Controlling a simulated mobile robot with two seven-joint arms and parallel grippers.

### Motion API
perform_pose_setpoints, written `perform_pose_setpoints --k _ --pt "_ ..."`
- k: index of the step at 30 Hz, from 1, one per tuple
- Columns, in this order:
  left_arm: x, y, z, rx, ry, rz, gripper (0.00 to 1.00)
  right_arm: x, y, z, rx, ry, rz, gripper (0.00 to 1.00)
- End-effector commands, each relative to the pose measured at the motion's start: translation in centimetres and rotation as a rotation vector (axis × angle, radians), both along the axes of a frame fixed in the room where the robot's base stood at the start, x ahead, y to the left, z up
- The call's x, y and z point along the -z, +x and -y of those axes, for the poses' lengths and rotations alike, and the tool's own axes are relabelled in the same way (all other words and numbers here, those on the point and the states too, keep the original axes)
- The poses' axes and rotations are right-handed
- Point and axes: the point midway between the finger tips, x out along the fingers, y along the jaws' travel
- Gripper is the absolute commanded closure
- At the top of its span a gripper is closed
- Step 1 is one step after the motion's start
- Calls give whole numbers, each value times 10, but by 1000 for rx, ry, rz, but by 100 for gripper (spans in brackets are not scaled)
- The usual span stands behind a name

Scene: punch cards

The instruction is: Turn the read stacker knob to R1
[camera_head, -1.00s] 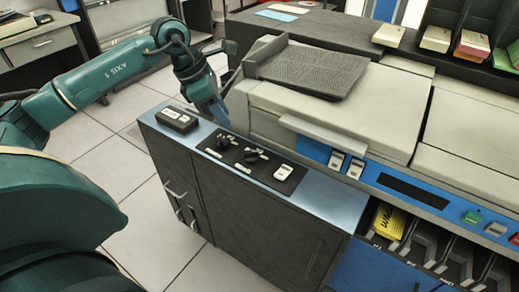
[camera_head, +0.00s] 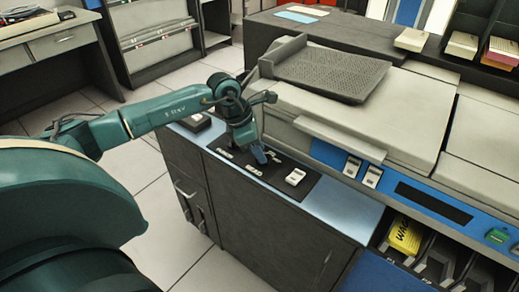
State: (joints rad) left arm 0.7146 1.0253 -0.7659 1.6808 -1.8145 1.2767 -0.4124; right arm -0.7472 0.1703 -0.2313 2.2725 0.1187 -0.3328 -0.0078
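A black control panel (camera_head: 311,184) is set in the blue top of the card machine. In the earlier frame two dark knobs stood on it; now my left gripper (camera_head: 259,155) covers most of that area. Its fingertips point down at the right-hand knob (camera_head: 275,156), of which only a small dark part with a pale mark shows. The left-hand knob is hidden behind the gripper. Whether the fingers touch the knob is unclear. My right gripper is out of view.
A white rocker switch (camera_head: 295,177) sits right of the knobs, and a black box (camera_head: 196,122) stands on the left end of the top. A grey card hopper (camera_head: 330,72) rises close behind. The blue ledge (camera_head: 345,208) to the right is clear.

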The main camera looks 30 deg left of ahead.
Motion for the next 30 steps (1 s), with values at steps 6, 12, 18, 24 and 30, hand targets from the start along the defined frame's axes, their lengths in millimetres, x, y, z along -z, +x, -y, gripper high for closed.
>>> perform_pose_setpoints --k 6,12,18,24,30 --pt "6 1 2 0 0 0 67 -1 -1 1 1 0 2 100" --pt "5 1 2 0 0 0 71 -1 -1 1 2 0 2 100" --pt "5 1 2 0 0 0 87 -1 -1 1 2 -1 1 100" --pt "5 1 2 0 0 0 100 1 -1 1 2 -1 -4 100" --pt "5 1 2 -2 0 0 100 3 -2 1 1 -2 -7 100"
